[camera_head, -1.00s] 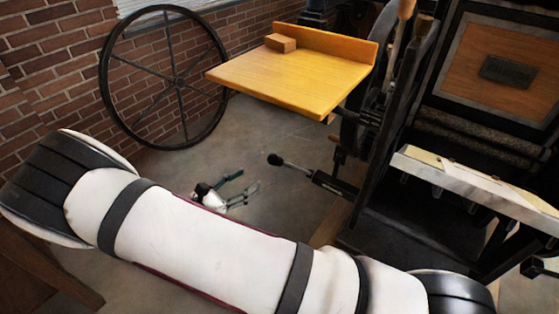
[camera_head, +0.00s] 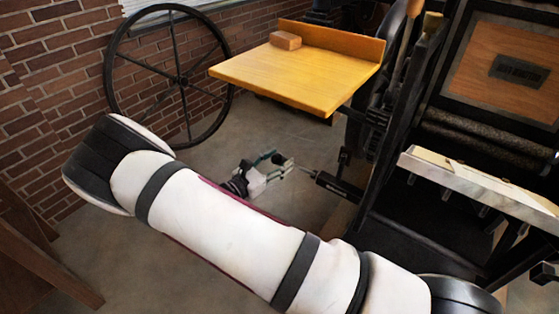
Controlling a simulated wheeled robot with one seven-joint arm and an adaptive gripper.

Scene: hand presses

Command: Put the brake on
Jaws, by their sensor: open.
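The brake lever appears to be the short black-knobbed rod (camera_head: 306,170) that juts left from the dark press frame (camera_head: 395,135), below the wooden shelf. Its knob is at the rod's left end. My gripper (camera_head: 280,165) is at the knob, with its open fingers reaching toward it from the left. The fingers look to be beside or around the knob; I cannot tell whether they touch it. My white arm (camera_head: 230,225) crosses the foreground and hides part of the floor.
A yellow wooden shelf (camera_head: 300,75) with a small block (camera_head: 286,41) overhangs above the lever. A large spoked wheel (camera_head: 181,80) leans by the brick wall (camera_head: 60,70). A pale metal rail (camera_head: 480,180) is at the right. Bare floor (camera_head: 195,165) lies left of my gripper.

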